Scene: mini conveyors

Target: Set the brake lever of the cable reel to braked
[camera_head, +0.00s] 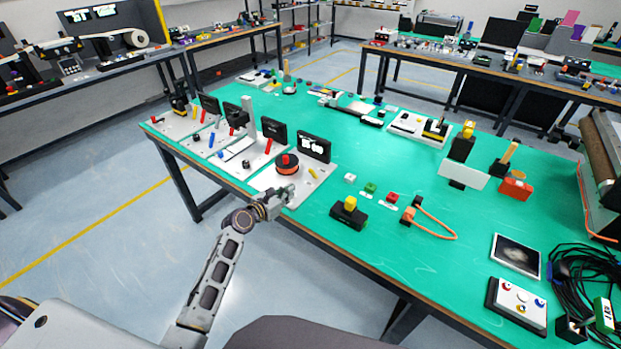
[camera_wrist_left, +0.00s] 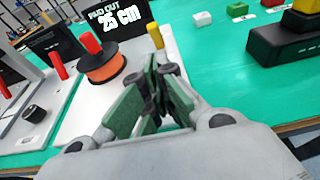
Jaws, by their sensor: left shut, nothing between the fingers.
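The cable reel is an orange spool (camera_head: 287,169) with a red knob, on a pale base plate near the table's front left edge. It also shows in the left wrist view (camera_wrist_left: 98,67). Its black display reads "PAID OUT 25 cm" in the left wrist view (camera_wrist_left: 112,20). A yellow lever (camera_head: 313,173) stands tilted on the plate to the right of the spool; in the left wrist view it (camera_wrist_left: 155,36) appears just beyond my fingertips. My left gripper (camera_head: 287,191) is shut and empty, over the plate's front part. Whether it touches the lever cannot be told. My right gripper is not in view.
More stations with displays and coloured levers stand left of the reel (camera_head: 245,150). A black block with a yellow button (camera_head: 349,213) and small coloured blocks lie to the right. The green tabletop (camera_head: 400,270) is clear at the front middle.

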